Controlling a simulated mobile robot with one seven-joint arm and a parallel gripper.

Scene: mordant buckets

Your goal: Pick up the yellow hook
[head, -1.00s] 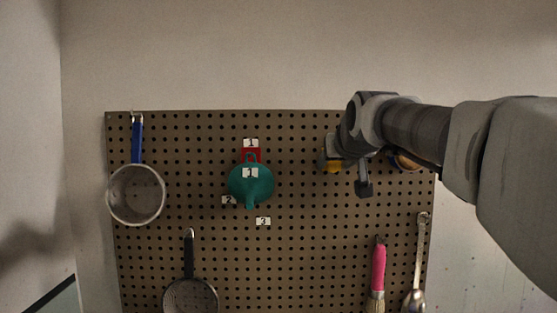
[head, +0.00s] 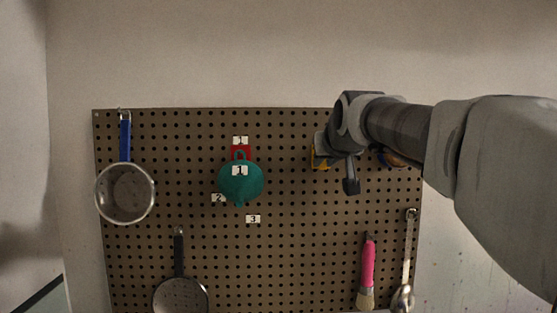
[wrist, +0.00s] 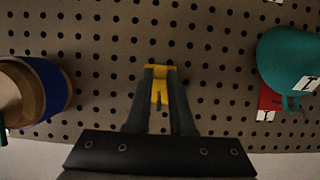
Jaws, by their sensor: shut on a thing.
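The yellow hook (wrist: 159,88) sits between the fingertips of my gripper (wrist: 160,78) in the wrist view, in front of the pegboard. My gripper is shut on it. In the head view a small part of the yellow hook (head: 319,161) shows beside my gripper, at the right half of the board; the rest is hidden behind my wrist. I cannot tell whether the hook still touches the board.
On the pegboard (head: 290,250) a teal funnel (head: 241,183) hangs in front of a red piece (head: 241,150). A blue-handled strainer (head: 125,193), dark-handled strainer (head: 180,295), pink brush (head: 367,265) and metal spoon (head: 407,255) hang around. A blue-and-tan round thing (wrist: 45,90) is close to my gripper.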

